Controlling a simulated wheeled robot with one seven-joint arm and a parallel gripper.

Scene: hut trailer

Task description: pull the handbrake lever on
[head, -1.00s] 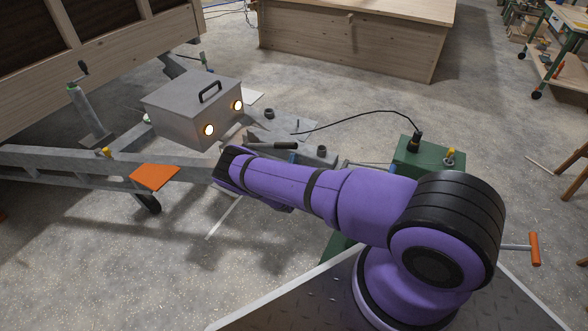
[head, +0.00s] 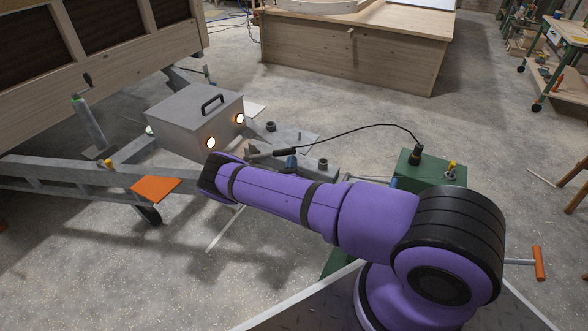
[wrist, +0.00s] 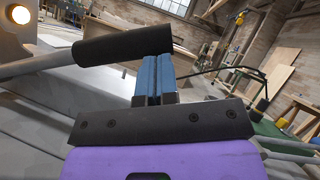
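The handbrake lever (head: 271,153) is a grey bar with a black grip, beside the grey box on the trailer's drawbar. It lies nearly level, with the grip end slightly up. In the wrist view the black grip (wrist: 122,45) crosses the upper left, and its bar runs to the left. My gripper (wrist: 156,62) has its two blue fingers side by side with only a thin dark line between them. Its fingertips are at the underside of the grip's right end and seem to touch it. In the head view the blue fingers (head: 291,162) show just below the grip; my arm hides the rest.
The grey box (head: 200,120) with two lit lamps stands left of the lever. An orange plate (head: 156,187) is nearer on the drawbar. A black cable (head: 355,128) arches to a green box (head: 430,170) at right. A wooden crate (head: 355,50) stands behind.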

